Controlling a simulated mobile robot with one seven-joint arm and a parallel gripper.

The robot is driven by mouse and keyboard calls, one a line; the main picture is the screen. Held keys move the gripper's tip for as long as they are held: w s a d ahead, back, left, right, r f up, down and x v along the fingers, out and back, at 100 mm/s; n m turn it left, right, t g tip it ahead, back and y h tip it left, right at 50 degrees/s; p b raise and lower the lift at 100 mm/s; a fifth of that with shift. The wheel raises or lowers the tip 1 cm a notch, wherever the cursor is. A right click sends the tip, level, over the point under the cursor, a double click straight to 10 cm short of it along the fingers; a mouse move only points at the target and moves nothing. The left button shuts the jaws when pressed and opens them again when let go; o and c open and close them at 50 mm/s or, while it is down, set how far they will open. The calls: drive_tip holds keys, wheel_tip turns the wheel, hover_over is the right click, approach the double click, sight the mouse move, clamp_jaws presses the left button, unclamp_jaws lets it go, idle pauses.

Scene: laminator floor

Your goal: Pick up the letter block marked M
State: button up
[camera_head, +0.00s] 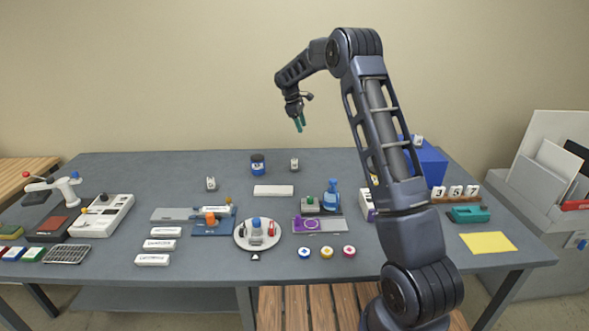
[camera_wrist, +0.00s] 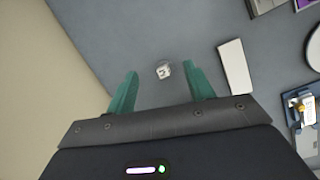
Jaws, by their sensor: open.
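Small white letter blocks stand on the grey table in the head view: one at the back centre (camera_head: 294,165), one further left (camera_head: 211,184), and one on top of the blue box (camera_head: 417,140). Their letters are too small to read there, so I cannot tell which is M. My gripper (camera_head: 299,124) is raised above the back of the table, green fingers pointing down, open and empty. In the wrist view a white block with a dark mark (camera_wrist: 163,71) lies beyond and between the spread fingertips (camera_wrist: 163,82). It seems to be the back-centre block; its letter is unclear.
A dark blue jar (camera_head: 257,165) stands left of the back-centre block. A white bar (camera_head: 273,191) lies in front of it. A blue bottle (camera_head: 332,196), a round plate (camera_head: 243,240) and the blue box (camera_head: 432,165) stand further forward or right.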

sight(294, 160)
drive_tip(key=w+a+f+n, duration=0.1)
drive_tip(key=f, duration=0.4)
drive_tip(key=w+a+f, duration=0.1)
drive_tip(key=w+f, duration=0.1)
drive_tip(key=f, duration=0.4)
drive_tip(key=w+a+f+n, duration=0.1)
drive_tip(key=w+f, duration=0.1)
drive_tip(key=f, duration=0.3)
drive_tip(key=shift+w+a+f+n+h, duration=0.1)
drive_tip(key=shift+a+f+n+h, duration=0.2)
drive_tip(key=shift+a+h, duration=0.1)
drive_tip(key=shift+s+a+x, duration=0.1)
drive_tip(key=shift+x, duration=0.75)
drive_tip(key=shift+s+a+x, duration=0.15)
drive_tip(key=shift+x, duration=0.75)
drive_tip(key=shift+s+a+x, duration=0.1)
drive_tip(key=shift+x, duration=0.75)
drive_tip(key=shift+f, duration=0.1)
clamp_jaws()
